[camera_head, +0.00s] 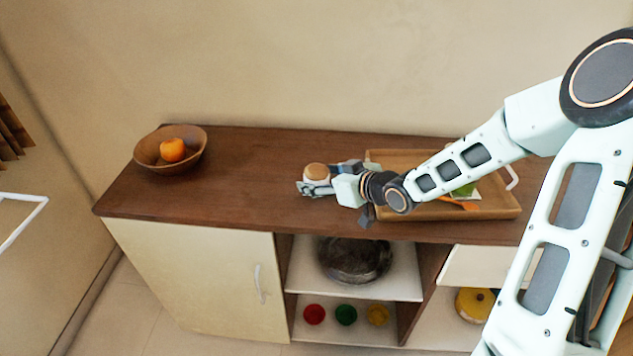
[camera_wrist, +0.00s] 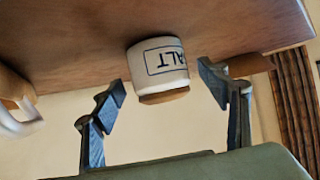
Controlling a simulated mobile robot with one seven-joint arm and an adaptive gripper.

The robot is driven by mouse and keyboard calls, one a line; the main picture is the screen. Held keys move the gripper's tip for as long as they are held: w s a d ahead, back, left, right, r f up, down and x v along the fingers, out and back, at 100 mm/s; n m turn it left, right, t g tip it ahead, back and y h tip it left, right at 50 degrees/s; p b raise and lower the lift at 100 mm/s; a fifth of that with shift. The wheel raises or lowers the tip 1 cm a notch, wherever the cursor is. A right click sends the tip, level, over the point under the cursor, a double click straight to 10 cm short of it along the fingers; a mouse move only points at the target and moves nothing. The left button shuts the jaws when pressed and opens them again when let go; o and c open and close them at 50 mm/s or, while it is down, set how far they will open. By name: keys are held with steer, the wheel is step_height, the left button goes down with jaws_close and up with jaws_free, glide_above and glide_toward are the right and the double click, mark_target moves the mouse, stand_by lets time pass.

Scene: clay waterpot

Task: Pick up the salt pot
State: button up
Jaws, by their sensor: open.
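The salt pot (camera_wrist: 163,62) is a white pot with blue lettering and a brown lid. In the wrist view it appears upside down against the brown cabinet top. In the head view its brown lid (camera_head: 316,170) shows at the middle of the cabinet top, with its body partly hidden by my gripper. My gripper (camera_head: 322,184) is open at the pot, and it also shows in the wrist view (camera_wrist: 161,80). There the pot appears between the two fingers, with a visible gap on each side. Nothing is gripped.
A wooden tray (camera_head: 395,158) stands on the cabinet top (camera_head: 240,180) to the right, partly behind my arm. A brown bowl (camera_head: 150,156) with an orange fruit (camera_head: 172,150) stands at the far left. The top between bowl and pot is clear. The wall is behind.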

steer(key=shift+x, duration=0.95)
steer(key=shift+r, duration=0.1)
steer(key=c, duration=1.5)
steer(key=shift+o, duration=0.2)
